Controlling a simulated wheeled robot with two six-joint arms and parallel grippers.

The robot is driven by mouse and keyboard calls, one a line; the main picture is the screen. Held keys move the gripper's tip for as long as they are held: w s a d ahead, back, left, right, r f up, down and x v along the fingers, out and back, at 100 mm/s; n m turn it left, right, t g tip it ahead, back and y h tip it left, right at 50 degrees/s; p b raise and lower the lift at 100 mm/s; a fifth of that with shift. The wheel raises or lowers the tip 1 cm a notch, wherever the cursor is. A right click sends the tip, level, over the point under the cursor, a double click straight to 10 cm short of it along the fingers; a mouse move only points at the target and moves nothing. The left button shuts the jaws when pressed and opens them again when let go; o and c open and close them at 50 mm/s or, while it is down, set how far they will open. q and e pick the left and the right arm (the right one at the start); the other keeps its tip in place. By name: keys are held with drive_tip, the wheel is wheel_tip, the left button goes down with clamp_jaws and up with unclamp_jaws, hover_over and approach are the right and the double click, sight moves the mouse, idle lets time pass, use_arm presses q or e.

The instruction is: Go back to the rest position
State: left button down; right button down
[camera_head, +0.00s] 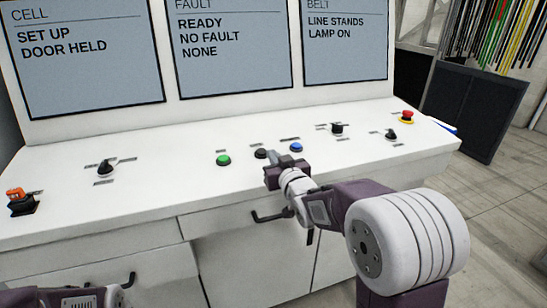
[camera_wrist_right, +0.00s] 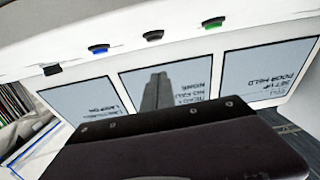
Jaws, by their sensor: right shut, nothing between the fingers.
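My right gripper (camera_head: 272,177) is shut and empty. In the head view it is in front of the white control desk (camera_head: 150,215), just below the black button (camera_head: 261,153) and the blue button (camera_head: 296,147). I cannot tell whether it touches the desk edge. In the right wrist view the dark gripper body (camera_wrist_right: 180,150) fills the lower part, and its fingertips are not clear. Part of my left arm shows at the bottom left of the head view, but its gripper cannot be made out.
A green button (camera_head: 223,160), a red emergency stop (camera_head: 407,117), an orange-topped switch (camera_head: 20,202) and several black knobs sit on the desk. Screens read "DOOR HELD", "NO FAULT" and "LAMP ON". A drawer handle (camera_head: 268,217) juts out near my right wrist. Floor (camera_head: 500,190) is open at the right.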

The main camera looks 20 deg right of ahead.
drive_tip(key=s+a+f+g+p, duration=0.1)
drive_tip(key=s+f+g+p, duration=0.1)
drive_tip(key=s+f+g, duration=0.6)
drive_tip(key=s+a+f+g+p, duration=0.1)
drive_tip(key=s+f+g+p, duration=0.1)
drive_tip(key=s+f+g, duration=0.5)
drive_tip(key=s+f, duration=0.3)
drive_tip(key=s, duration=0.4)
drive_tip(key=s+f, duration=0.3)
drive_tip(key=s, duration=0.4)
drive_tip(key=shift+s+f+m+g, duration=0.25)
drive_tip(key=shift+s+m+g, duration=0.05)
drive_tip(key=shift+m+g, duration=0.1)
